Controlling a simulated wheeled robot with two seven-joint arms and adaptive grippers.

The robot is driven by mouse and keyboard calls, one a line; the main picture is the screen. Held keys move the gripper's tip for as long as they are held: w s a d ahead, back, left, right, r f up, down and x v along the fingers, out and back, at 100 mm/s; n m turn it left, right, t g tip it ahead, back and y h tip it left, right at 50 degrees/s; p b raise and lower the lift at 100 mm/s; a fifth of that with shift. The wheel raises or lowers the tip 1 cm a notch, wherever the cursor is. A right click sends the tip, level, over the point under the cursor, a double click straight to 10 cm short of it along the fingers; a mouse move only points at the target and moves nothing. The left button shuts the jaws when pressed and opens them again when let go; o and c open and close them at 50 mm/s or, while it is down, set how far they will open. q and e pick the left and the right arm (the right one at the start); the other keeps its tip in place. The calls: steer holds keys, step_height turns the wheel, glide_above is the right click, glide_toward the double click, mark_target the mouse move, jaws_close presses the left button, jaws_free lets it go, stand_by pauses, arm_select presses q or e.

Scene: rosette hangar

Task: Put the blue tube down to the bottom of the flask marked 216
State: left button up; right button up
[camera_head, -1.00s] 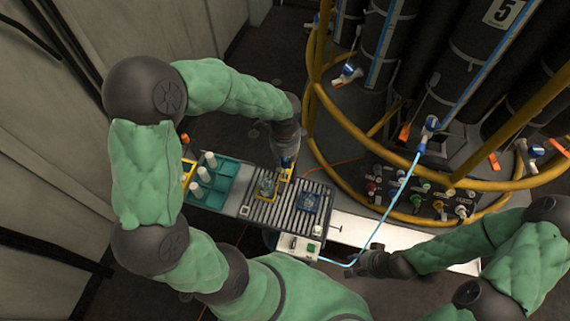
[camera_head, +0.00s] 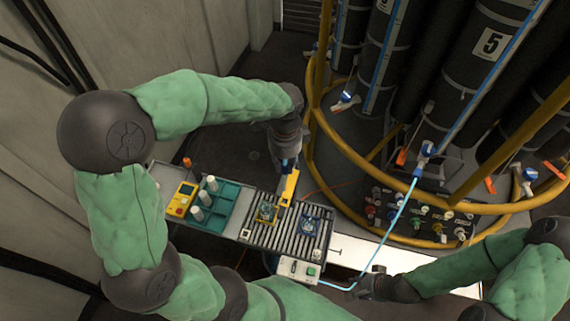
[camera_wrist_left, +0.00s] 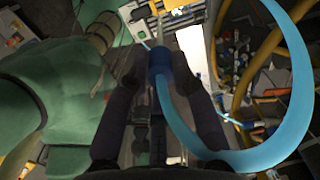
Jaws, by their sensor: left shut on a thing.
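My left gripper (camera_head: 285,163) is beyond the far edge of the grooved tray (camera_head: 272,238). In the left wrist view it is shut on the dark blue collar of the light blue tube (camera_wrist_left: 262,156), which loops to the right. Two small flasks stand on the tray: one in a yellow holder (camera_head: 267,212), the other on a dark blue base (camera_head: 308,226). I cannot read 216 on either. My right gripper (camera_head: 366,285) is beside a light blue line (camera_head: 398,215) near the tray's front right; its jaws are too small to judge.
A teal rack (camera_head: 215,205) with white-capped bottles and a yellow device (camera_head: 181,199) are left on the bench. A yellow bar (camera_head: 289,187) stands close below my left gripper. A white box (camera_head: 298,269) is at the front. Yellow rails (camera_head: 335,140) and dark cylinders bound the right.

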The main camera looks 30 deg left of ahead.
arm_select(q)
step_height(320, 180, up, 12)
steer(key=p, duration=0.9)
stand_by(1.4)
steer(key=shift+f, duration=0.25)
steer(key=w+d+f+m+b, duration=0.2)
steer(key=f+b, duration=0.5)
steer(key=f, duration=0.4)
steer(key=w+d+f+m+b, duration=0.2)
steer(key=f+b, duration=0.4)
steer(key=f, duration=0.6)
steer(key=w+d+f+m+b, duration=0.2)
steer(key=d+f+m+b, duration=0.2)
steer(key=f+b, duration=0.3)
step_height(320, 180, down, 4)
steer(key=shift+f+m+b, duration=0.2)
steer(key=shift+m+b, duration=0.1)
steer(key=shift+m, duration=0.2)
steer(key=shift+f, duration=0.15)
